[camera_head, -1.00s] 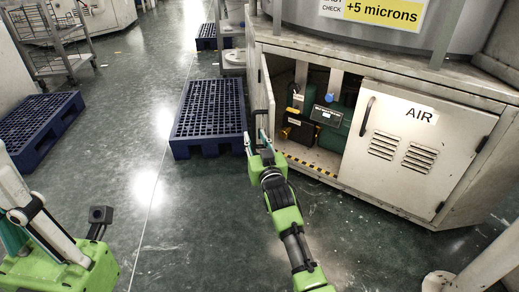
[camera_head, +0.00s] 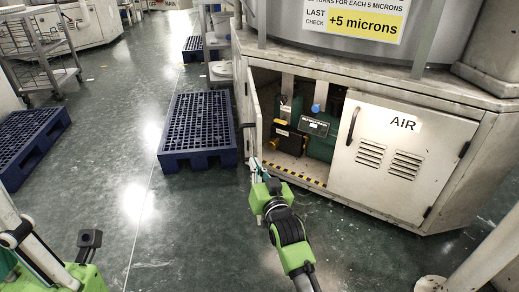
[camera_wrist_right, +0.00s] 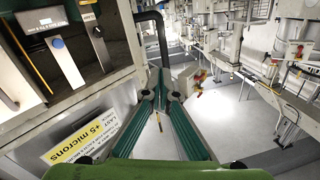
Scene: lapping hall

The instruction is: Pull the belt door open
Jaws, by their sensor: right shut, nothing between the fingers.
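The belt door (camera_head: 254,114) is the left door of the machine's cabinet and stands swung outward, seen nearly edge-on. Its dark handle (camera_head: 246,126) is on the outer face; the black handle also shows in the wrist view (camera_wrist_right: 162,40). My right gripper (camera_head: 255,165) is shut and empty, just below the door's lower free corner, apart from the handle. In the wrist view its fingers (camera_wrist_right: 160,90) meet, with the handle beyond them. Part of my left gripper (camera_head: 30,245) shows at the lower left; its fingertips are out of view.
The open cabinet shows a green unit (camera_head: 322,140) and a black and yellow box (camera_head: 289,138). The AIR door (camera_head: 385,155) beside it is closed. A blue pallet (camera_head: 198,125) lies left of the door. The floor in front is clear.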

